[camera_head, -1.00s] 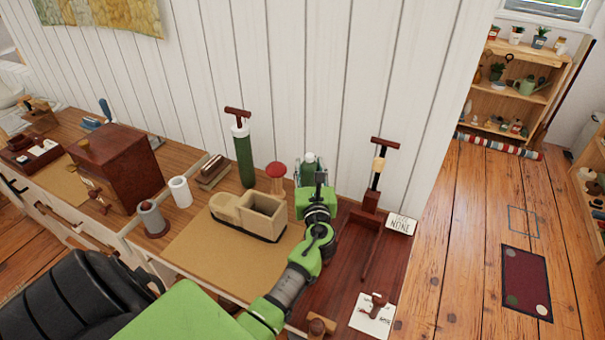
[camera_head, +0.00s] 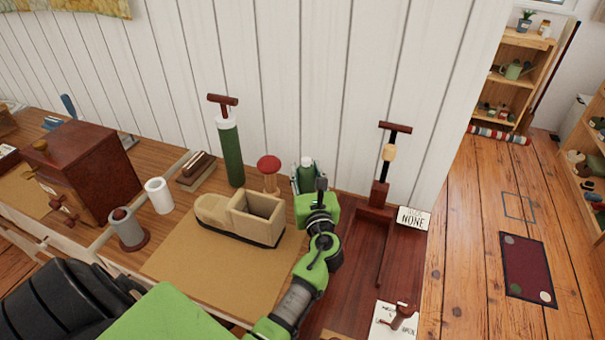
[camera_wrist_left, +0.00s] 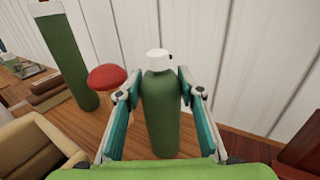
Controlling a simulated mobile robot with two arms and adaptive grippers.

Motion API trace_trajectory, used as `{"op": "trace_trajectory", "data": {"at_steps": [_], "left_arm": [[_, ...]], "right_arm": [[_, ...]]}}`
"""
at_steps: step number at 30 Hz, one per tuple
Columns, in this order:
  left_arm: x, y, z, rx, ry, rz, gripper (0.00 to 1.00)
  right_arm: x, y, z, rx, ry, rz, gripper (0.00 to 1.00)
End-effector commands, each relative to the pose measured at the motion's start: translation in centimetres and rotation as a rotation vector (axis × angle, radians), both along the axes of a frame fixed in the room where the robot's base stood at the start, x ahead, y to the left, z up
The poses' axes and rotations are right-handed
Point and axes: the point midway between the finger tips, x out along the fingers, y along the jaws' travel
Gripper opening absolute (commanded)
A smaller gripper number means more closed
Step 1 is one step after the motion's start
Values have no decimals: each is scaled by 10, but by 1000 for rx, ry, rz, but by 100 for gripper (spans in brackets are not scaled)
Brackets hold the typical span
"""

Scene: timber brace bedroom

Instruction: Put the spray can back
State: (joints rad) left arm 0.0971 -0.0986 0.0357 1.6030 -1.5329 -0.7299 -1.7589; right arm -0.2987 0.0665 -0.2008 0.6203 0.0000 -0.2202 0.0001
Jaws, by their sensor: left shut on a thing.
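The spray can (camera_wrist_left: 162,112) is a green cylinder with a white cap and a small dark nozzle. It stands upright between the teal finger pads of my left gripper (camera_wrist_left: 160,108), which is shut on it. In the head view the can's green top (camera_head: 307,168) shows behind my left gripper (camera_head: 306,182), near the wall at the back of the desk. My gripper hides its lower part there, and I cannot tell whether its base touches the wood. My right gripper is not in view.
A red-topped mushroom shape (camera_head: 269,164) stands just left of the can. A beige shoe-shaped holder (camera_head: 225,222) is in front of it, and a tall green cylinder (camera_head: 232,155) farther left. A dark red stand (camera_head: 379,193) and a "NONE" card (camera_head: 414,218) are to the right.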

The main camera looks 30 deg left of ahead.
Motion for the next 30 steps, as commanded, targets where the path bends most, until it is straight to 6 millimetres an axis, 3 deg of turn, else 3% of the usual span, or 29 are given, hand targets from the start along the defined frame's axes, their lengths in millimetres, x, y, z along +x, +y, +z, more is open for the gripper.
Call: {"op": "trace_trajectory", "data": {"at_steps": [3, 8, 9, 11, 23, 30], "left_arm": [[0, 0, 1, -1, 1, -1, 0], [0, 0, -3, -1, 1, -1, 0], [0, 0, -4, -1, 1, -1, 37], [0, 0, -3, -1, 1, -1, 51], [0, 0, 2, -2, 1, -1, 51], [-28, -27, -2, -5, 2, -2, 51]], "right_arm": [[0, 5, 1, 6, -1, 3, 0], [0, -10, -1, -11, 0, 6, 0], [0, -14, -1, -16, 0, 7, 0], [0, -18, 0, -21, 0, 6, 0], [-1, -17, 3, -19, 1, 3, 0], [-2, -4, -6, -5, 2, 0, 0]]}}
